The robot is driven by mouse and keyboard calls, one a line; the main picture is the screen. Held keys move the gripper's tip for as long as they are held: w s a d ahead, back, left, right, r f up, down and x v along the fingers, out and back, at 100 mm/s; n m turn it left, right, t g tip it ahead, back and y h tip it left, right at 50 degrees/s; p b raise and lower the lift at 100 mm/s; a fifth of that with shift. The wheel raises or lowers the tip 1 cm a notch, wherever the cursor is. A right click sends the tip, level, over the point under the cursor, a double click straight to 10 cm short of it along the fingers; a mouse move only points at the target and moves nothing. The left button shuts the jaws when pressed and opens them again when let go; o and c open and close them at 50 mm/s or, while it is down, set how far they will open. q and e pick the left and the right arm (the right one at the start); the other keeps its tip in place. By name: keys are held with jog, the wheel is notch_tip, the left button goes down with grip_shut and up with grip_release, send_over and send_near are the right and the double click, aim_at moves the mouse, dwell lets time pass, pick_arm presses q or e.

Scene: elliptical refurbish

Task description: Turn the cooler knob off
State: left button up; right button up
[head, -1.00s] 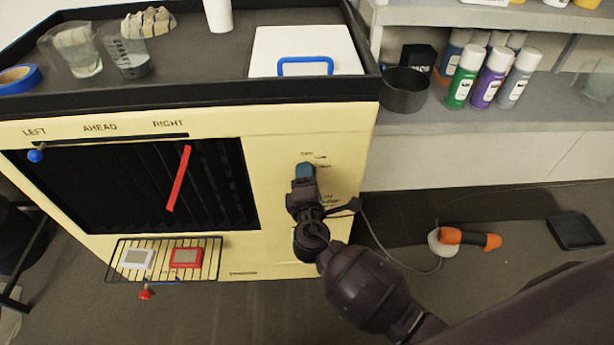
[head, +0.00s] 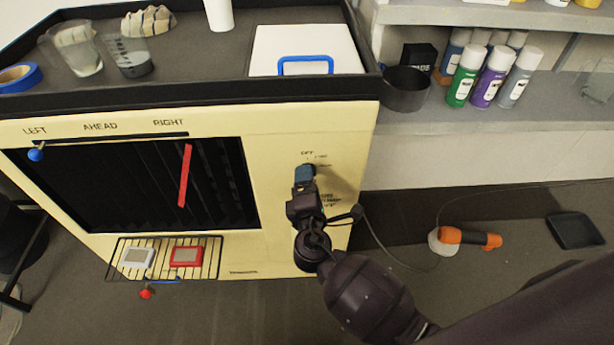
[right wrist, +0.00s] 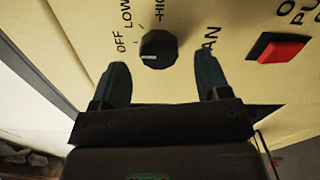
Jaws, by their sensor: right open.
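The cooler (head: 275,215) is a large cream-yellow box with a dark louvred grille (head: 130,190). Its black round knob (right wrist: 158,48) shows in the right wrist view, with OFF, LOW and HIGH printed around it. The knob's pale mark sits on its left side, toward the OFF side. My right gripper (right wrist: 163,65) is open, its two blue-grey fingers apart on either side below the knob, which appears clear of them. In the head view the right gripper (head: 305,174) is at the panel and mostly hides the knob. My left gripper is not in view.
A red square button (right wrist: 278,47) is right of the knob. A red strip (head: 185,178) hangs nearly straight before the grille. A tray top above holds cups and a white lidded box (head: 305,48). A shelf with spray cans (head: 492,77) is at right.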

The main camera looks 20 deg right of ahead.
jog(key=v, duration=0.8)
jog(key=shift+s, duration=0.35)
